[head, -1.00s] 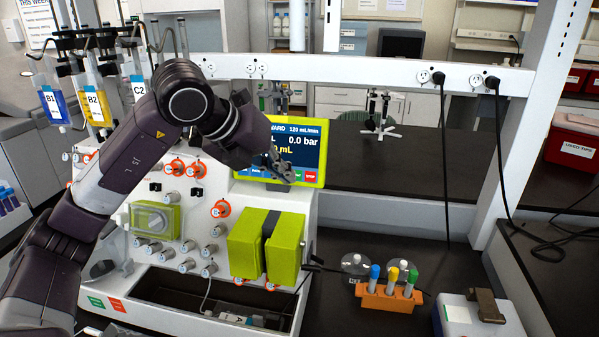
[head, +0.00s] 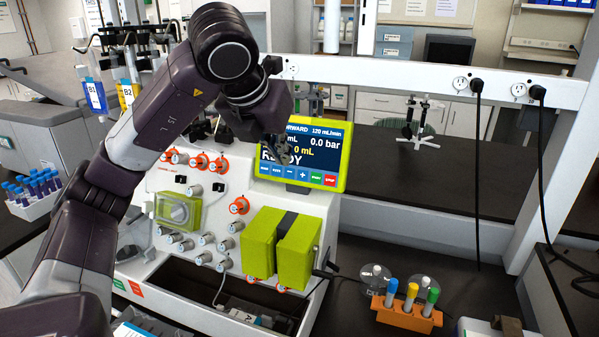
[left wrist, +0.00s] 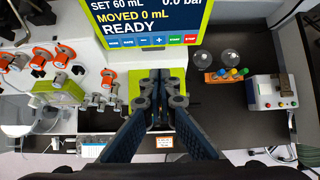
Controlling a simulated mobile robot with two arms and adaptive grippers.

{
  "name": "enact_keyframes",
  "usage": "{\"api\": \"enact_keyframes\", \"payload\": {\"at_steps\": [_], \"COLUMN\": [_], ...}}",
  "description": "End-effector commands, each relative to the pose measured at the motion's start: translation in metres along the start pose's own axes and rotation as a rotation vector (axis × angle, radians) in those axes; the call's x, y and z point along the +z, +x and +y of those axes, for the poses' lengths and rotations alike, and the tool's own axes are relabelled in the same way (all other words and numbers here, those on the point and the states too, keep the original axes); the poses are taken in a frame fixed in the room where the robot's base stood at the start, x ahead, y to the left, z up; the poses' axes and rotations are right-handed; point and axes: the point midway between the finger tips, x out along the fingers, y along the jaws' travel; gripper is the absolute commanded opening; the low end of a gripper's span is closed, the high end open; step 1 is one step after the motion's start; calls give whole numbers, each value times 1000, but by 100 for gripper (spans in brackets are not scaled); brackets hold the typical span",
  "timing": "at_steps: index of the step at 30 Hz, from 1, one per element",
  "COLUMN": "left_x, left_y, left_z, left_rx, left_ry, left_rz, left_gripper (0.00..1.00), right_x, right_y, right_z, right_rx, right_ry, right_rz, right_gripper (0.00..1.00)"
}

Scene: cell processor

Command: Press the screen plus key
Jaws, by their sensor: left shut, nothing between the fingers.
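The screen (head: 325,155) has a lime-green frame and shows "READY", "0.0 bar" and "120 mL/min". Its bottom row has small blue keys, a green key and a red key. The blue plus key (head: 303,175) is left of the green key and uncovered; it also shows in the left wrist view (left wrist: 158,40). My left gripper (head: 283,152) is shut and empty, in front of the screen's left part, covering some text. In the left wrist view its fingertips (left wrist: 160,76) point toward the screen, below the key row in the picture. Contact is not visible. My right gripper is not in view.
Below the screen are lime-green blocks (head: 298,255) and orange-ringed knobs (head: 239,205) on the white machine. An orange rack (head: 405,314) with capped tubes stands on the black bench at right.

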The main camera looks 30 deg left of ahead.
Motion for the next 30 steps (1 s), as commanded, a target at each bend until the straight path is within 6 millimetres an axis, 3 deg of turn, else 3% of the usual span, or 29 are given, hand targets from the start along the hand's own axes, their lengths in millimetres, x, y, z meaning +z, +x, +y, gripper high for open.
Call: {"api": "enact_keyframes", "payload": {"at_steps": [5,15,21,30], "left_x": [-1,0,19,24], "left_y": [26,97,117,128], "left_z": [1,1,0,0], "left_rx": [3,3,-1,0], "left_ry": [-1,-1,-2,1], "left_rz": [7,6,3,1], "left_gripper": [0,0,0,0], "right_x": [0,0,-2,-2], "right_y": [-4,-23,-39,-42], "right_z": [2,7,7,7], "right_rx": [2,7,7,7], "right_ry": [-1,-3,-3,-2], "right_rz": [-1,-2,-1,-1], "right_gripper": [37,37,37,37]}}
